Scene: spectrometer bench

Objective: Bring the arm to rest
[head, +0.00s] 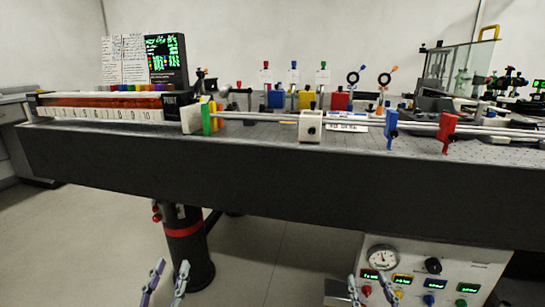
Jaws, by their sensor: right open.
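My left gripper (170,268) shows at the bottom edge, left of the middle, with its two fingers pointing up and apart. Nothing is between them. My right gripper (369,283) shows at the bottom edge, right of the middle, with its fingers apart and empty, in front of the control panel. Both grippers appear lower in the picture than the bench top. Only the finger ends show; the rest of both arms is out of view.
The dark-sided optical bench (270,178) spans the view, with a rail bearing a white block (311,127), blue holder (391,130) and red holder (446,132). A bench leg (187,240) stands behind my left gripper. A gauge panel (430,265) is at lower right.

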